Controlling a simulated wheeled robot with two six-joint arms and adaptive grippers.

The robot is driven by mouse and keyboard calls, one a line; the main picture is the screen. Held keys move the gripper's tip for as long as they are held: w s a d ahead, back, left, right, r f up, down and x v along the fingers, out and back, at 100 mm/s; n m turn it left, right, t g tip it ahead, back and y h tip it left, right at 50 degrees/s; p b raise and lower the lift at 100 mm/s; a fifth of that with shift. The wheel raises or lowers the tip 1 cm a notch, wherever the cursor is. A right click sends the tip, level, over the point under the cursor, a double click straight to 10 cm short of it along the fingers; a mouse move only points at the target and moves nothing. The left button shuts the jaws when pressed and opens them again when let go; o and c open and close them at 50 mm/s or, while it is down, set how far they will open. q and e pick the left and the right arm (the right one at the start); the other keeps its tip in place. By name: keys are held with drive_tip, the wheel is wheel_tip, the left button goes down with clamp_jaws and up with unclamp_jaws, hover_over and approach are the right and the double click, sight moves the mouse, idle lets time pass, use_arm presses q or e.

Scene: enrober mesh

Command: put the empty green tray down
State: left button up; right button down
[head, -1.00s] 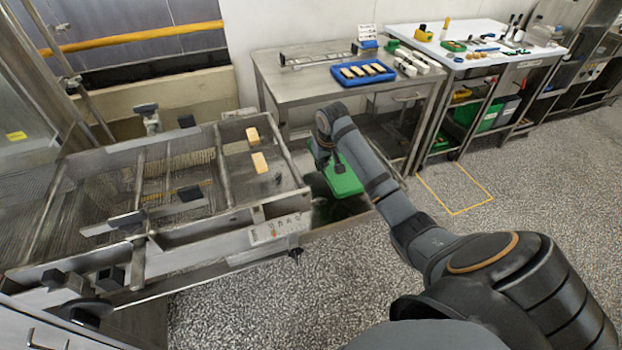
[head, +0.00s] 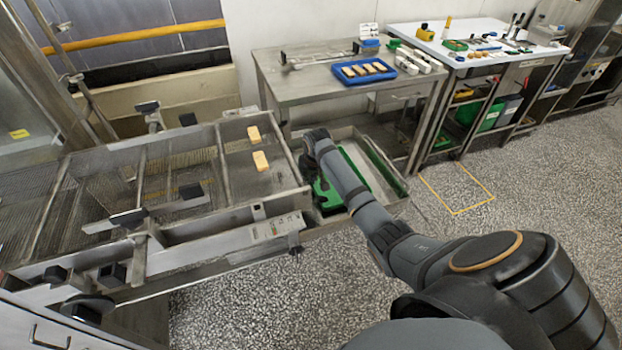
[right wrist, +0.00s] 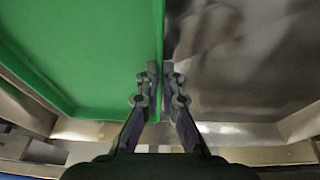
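The green tray (head: 330,196) is low at the right end of the mesh machine, partly hidden behind my right arm. In the right wrist view the green tray (right wrist: 85,55) fills the left side, and its visible inside is bare. My right gripper (right wrist: 162,72) has its two fingers close together on either side of the tray's right edge. It also shows in the head view (head: 322,181), pointing down at the tray. Bare steel lies right of that edge in the wrist view. I cannot tell whether the tray's underside touches the steel. My left gripper is not in view.
A steel bin (head: 398,203) surrounds the tray area, with a green strip (head: 384,168) along its right side. Two pale bars lie on the mesh (head: 190,150). A blue tray (head: 347,82) with several bars stands on the steel table (head: 285,92). The speckled floor in front is clear.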

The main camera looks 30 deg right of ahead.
drive_tip(key=c, duration=1.5)
unclamp_jaws()
drive_tip(key=v, duration=1.2)
drive_tip(key=shift+p, duration=0.4)
